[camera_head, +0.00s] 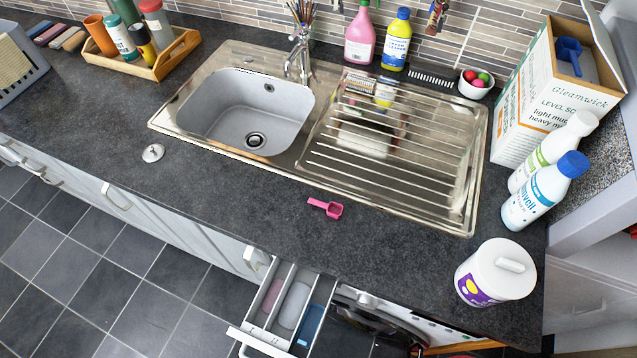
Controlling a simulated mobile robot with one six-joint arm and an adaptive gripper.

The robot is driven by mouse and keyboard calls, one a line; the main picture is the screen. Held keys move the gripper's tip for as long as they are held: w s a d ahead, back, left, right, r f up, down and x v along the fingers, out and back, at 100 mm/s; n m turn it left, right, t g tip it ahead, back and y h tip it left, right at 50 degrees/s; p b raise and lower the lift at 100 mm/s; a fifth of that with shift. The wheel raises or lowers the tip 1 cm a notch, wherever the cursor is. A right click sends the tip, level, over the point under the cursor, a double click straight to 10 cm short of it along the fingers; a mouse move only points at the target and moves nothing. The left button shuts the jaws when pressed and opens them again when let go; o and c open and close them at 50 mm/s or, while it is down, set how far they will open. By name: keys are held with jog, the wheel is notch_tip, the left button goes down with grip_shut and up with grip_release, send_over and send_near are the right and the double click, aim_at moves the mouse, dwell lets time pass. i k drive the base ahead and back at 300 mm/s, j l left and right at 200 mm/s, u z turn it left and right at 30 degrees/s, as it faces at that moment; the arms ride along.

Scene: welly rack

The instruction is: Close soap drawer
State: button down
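The soap drawer (252,342) is pulled out below the worktop's front edge, at the bottom of the view. Its white front and handle point toward the lower left. Its inside shows three compartments side by side: a pinkish one at left, a pale grey one in the middle and a blue one at right. The front of the washing machine (375,315) shows beside the drawer to the right, partly hidden under the worktop and dark below. My gripper cannot be made out in this view.
A white tub (495,273) stands near the right front edge, before two bottles (540,185) and a carton (545,90). Tiled floor (110,270) is clear at lower left.

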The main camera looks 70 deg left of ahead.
aim_at(271, 325)
jog(key=k, duration=0.45)
jog(key=k+j+u, duration=0.15)
jog(key=k, duration=0.35)
jog(key=k+j, duration=0.1)
jog(key=k, duration=0.35)
jog(key=u, duration=1)
jog(key=i+j+z, duration=0.1)
jog(key=j, duration=0.4)
jog(key=i+j+z, duration=0.15)
jog(key=j, duration=0.35)
jog(key=k, duration=0.05)
